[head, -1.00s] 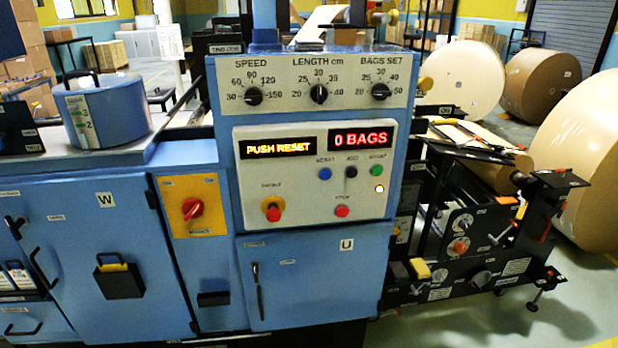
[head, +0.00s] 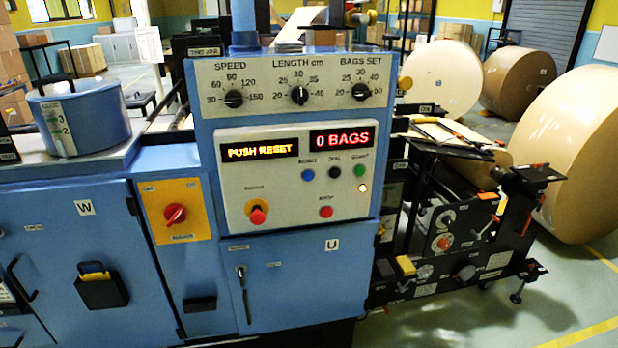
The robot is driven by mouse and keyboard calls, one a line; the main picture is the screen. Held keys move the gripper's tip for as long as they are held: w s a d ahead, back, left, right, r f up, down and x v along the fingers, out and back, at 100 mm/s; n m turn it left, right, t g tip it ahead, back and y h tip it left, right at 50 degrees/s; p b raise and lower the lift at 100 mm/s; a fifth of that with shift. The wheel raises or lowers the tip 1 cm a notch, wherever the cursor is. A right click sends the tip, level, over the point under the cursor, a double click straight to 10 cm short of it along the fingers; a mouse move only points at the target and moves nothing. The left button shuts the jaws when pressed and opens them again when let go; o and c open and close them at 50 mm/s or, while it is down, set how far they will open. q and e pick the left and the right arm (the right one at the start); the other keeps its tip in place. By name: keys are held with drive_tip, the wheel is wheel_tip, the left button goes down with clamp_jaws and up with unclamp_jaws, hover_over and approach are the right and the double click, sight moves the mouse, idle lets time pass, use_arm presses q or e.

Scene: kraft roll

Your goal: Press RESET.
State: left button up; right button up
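The blue RESET button (head: 308,174) is on the white control panel (head: 290,205), left of a dark button (head: 335,172) and a green button (head: 360,171). The amber display (head: 260,150) reads PUSH RESET. The red display (head: 342,137) reads 0 BAGS. A red STOP button (head: 326,211) is below the dark button. A red mushroom button on a yellow base (head: 258,214) is at the panel's lower left. A small lamp (head: 363,188) is lit below the green button. Neither of my grippers is in view.
Three dials, including SPEED (head: 234,98), sit above the panel. A red rotary switch on a yellow plate (head: 175,214) is to the left. A black roll stand (head: 470,225) juts out at right, before large paper rolls (head: 570,160). Floor at lower right is clear.

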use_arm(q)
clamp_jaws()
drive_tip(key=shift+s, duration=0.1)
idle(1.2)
